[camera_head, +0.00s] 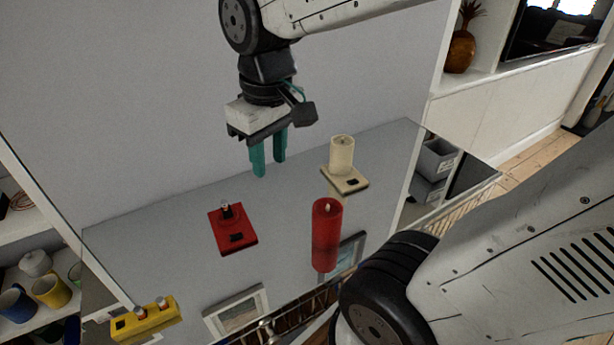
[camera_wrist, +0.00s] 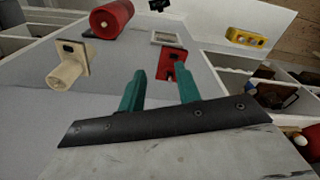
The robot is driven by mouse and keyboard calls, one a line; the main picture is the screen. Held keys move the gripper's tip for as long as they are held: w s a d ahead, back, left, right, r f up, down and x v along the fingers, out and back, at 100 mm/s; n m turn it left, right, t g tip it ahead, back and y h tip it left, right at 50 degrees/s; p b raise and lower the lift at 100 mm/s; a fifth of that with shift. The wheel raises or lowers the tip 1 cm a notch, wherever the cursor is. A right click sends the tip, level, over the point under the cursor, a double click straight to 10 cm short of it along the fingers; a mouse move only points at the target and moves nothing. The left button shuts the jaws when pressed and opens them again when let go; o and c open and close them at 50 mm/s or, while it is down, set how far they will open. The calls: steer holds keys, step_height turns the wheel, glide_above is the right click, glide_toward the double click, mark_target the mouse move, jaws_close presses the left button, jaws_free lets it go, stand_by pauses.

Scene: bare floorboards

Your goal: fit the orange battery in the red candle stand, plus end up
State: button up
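The red candle stand (camera_head: 234,238) lies flat on the grey tabletop, with a dark and silver fitting at its back and a dark patch on its front. It also shows beyond my fingertips in the wrist view (camera_wrist: 170,66). A yellow holder (camera_head: 150,321) sits at the table's front left, with two small upright pieces with orange-brown sides. I cannot tell whether one is the orange battery, nor see any plus mark. The holder shows in the wrist view too (camera_wrist: 245,39). My gripper (camera_head: 269,170) is open and empty, above the table behind the red stand.
A red candle (camera_head: 326,238) stands at the front right of the table. A cream candle (camera_head: 341,155) stands on a cream base (camera_head: 345,181) to the right of my gripper. A picture frame (camera_head: 237,312) lies near the front edge. The tabletop's left part is clear.

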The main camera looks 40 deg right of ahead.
steer(key=s+m, duration=0.1)
steer(key=s, duration=0.7)
steer(key=shift+s+d+m, duration=0.3)
steer(key=shift+m, duration=0.1)
